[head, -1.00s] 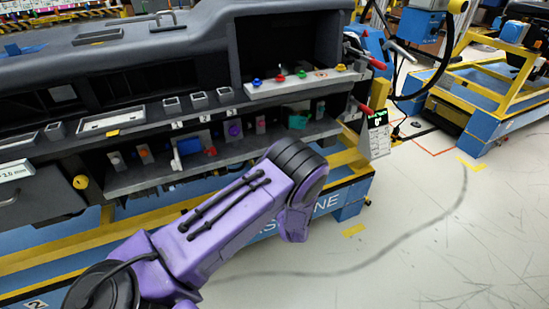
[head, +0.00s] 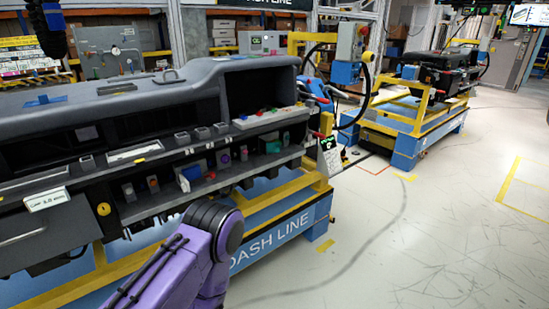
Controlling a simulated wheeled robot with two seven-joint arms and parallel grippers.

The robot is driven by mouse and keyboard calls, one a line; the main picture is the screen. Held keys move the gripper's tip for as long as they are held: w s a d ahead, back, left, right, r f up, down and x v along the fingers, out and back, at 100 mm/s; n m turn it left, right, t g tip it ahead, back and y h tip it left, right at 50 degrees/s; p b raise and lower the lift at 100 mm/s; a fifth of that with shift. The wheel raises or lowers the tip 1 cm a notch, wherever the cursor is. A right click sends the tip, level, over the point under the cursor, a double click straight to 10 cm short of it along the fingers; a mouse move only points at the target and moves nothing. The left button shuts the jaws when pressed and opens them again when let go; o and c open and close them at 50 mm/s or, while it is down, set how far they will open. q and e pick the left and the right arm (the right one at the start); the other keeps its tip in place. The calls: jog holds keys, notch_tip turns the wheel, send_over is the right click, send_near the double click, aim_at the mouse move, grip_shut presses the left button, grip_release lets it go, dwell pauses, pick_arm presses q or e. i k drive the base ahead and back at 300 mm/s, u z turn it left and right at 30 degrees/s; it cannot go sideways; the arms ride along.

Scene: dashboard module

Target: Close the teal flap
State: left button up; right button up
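A small teal piece (head: 273,147), which looks like the teal flap, sits on the lower shelf of the dashboard module (head: 100,110), toward its right end. It is too small to tell how far open it stands. One of my purple arms rises from the bottom of the head view in front of the module. Its bend is to the left of and below the teal piece, apart from it in the picture. Neither of my grippers is in view.
The module rests on a blue and yellow stand (head: 280,235). A blue piece (head: 190,173) and a purple knob (head: 224,159) share the lower shelf with the teal piece. A white tag (head: 46,198) hangs at the left. The floor (head: 420,240) to the right is clear.

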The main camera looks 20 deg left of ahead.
aim_at(272, 148)
jog(key=z, duration=0.3)
jog(key=i, duration=1.5)
jog(key=u, duration=0.7)
